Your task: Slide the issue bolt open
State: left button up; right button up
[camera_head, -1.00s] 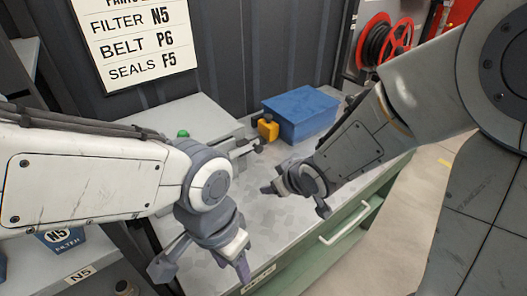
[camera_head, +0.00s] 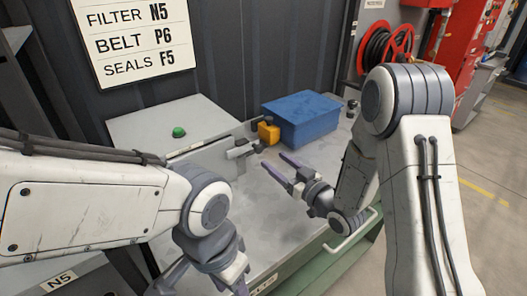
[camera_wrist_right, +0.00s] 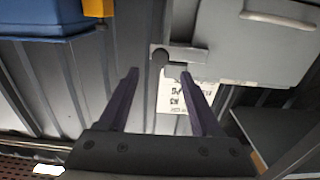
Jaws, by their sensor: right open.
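The issue bolt (camera_head: 240,151) is a small grey fitting at the right end of the grey cabinet's front. In the right wrist view it shows as a pale plate with a dark round knob (camera_wrist_right: 160,57). My right gripper (camera_head: 274,162) is open and empty, its fingers pointing toward the bolt. In the right wrist view the knob lies just beyond and between the fingertips (camera_wrist_right: 159,74), with no contact visible. My left gripper (camera_head: 205,280) is low at the bottom edge, partly cut off, with its fingers spread and nothing visible between them.
The grey cabinet (camera_head: 170,125) with a green button (camera_head: 179,132) stands on the metal counter (camera_head: 255,215). A yellow block (camera_head: 268,132) and a blue box (camera_head: 302,115) sit right of the bolt. A red hose reel (camera_head: 385,42) is behind.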

aim_at(260, 150)
jog(key=p+x, duration=0.1)
jog(key=x, duration=0.5)
jog(key=shift+w+a, duration=0.1)
grip_shut()
dwell(1.2)
